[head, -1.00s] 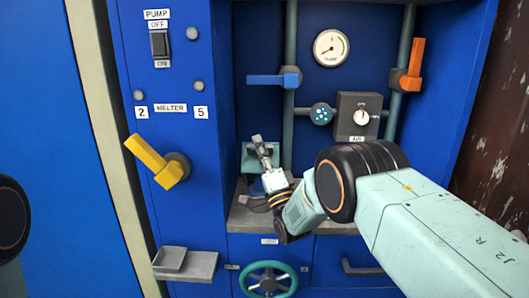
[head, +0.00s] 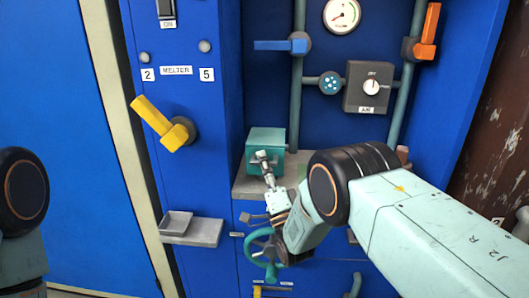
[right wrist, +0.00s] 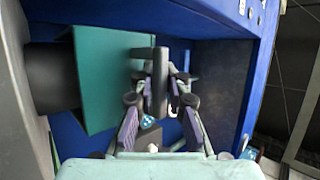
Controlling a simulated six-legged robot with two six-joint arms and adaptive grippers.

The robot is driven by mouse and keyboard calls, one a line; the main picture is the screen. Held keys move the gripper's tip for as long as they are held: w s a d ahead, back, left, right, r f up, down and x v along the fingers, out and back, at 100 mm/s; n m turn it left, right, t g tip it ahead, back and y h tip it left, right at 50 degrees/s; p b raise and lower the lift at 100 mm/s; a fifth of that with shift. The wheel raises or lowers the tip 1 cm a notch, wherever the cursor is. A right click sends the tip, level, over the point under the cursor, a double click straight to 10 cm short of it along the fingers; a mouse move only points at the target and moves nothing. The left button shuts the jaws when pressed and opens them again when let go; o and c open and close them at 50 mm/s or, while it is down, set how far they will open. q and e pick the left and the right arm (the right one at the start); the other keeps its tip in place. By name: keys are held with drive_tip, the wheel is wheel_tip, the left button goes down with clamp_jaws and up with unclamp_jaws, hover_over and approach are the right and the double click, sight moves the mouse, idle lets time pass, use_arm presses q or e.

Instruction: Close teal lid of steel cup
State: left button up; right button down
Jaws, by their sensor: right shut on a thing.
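In the right wrist view the teal lid (right wrist: 108,75) stands beside a dark round body (right wrist: 52,78), which looks like the steel cup. The cup is hidden in the head view. My right gripper (head: 263,160) is in front of the lid. In the right wrist view its fingers (right wrist: 160,90) are shut on a dark bar that looks like the lid's handle. Whether the lid is fully seated cannot be told. My left gripper is out of view.
A grey ledge (head: 247,188) lies under the lid. A teal handwheel (head: 252,252) is below it, close to my right wrist. A yellow lever (head: 158,122) and a small grey tray (head: 190,230) stand out on the left. Pipes and an air dial box (head: 368,86) are behind.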

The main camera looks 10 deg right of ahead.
drive_tip(key=shift+s+a+f, duration=0.15)
drive_tip(key=shift+s+f, duration=0.1)
drive_tip(key=shift+f, duration=0.7)
drive_tip(key=c, duration=1.7)
unclamp_jaws()
drive_tip(key=shift+s, duration=0.1)
drive_tip(key=o, duration=0.3)
drive_tip(key=shift+s+r, duration=0.1)
drive_tip(key=shift+r, duration=0.15)
drive_tip(key=shift+w, duration=0.2)
